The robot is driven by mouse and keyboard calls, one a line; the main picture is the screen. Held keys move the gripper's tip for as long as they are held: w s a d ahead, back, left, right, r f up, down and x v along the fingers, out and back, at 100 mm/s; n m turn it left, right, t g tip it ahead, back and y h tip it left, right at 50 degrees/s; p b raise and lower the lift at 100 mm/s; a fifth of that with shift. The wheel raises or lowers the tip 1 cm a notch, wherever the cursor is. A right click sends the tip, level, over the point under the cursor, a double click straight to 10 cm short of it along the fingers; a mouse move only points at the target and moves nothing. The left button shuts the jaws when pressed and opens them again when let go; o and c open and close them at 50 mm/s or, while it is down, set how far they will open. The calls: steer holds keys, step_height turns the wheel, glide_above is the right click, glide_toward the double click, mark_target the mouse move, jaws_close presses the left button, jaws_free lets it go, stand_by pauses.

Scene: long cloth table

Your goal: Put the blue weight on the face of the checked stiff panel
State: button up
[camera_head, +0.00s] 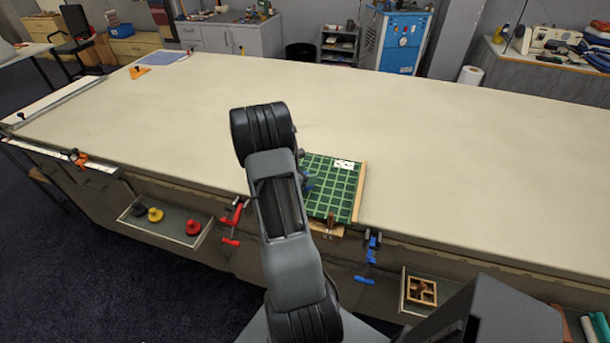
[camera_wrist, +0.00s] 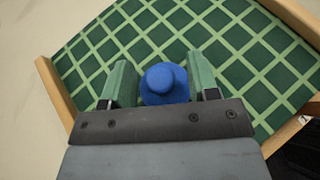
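The checked stiff panel (camera_head: 335,187) is green with pale lines and wooden side strips. It sits at the near edge of the long table, partly hidden by my arm in the head view. The blue weight (camera_wrist: 163,82) is round with a raised knob and shows in the wrist view between the two green fingers of my gripper (camera_wrist: 163,88). In the head view my arm hides most of the gripper and weight.
A drawer holds a yellow weight (camera_head: 155,214) and a red weight (camera_head: 193,227). A red clamp (camera_head: 233,222) and a blue clamp (camera_head: 369,262) are on the table's near edge. A second drawer holds a wooden divided box (camera_head: 421,291). The cloth tabletop (camera_head: 460,150) is mostly clear.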

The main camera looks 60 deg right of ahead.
steer(key=shift+w+a+r, duration=0.1)
steer(key=shift+a+r, duration=0.05)
steer(key=shift+r, duration=0.1)
steer(key=s+a+r+m+t+y, duration=0.1)
steer(key=a+r+m+y, duration=0.3)
steer(key=a, duration=0.9)
steer(key=s+a+r+m+t+y+b, duration=0.1)
steer(key=a+r+m+t+y, duration=0.3)
steer(key=a, duration=0.9)
steer(key=a+r+m+t+y, duration=0.3)
steer(key=a+r+m, duration=0.3)
steer(key=a, duration=0.7)
step_height(320, 180, up, 3)
steer(key=shift+s+a+f+m+y+b, duration=0.1)
steer(key=shift+s+a+m+y+b, duration=0.25)
steer(key=shift+y, duration=0.35)
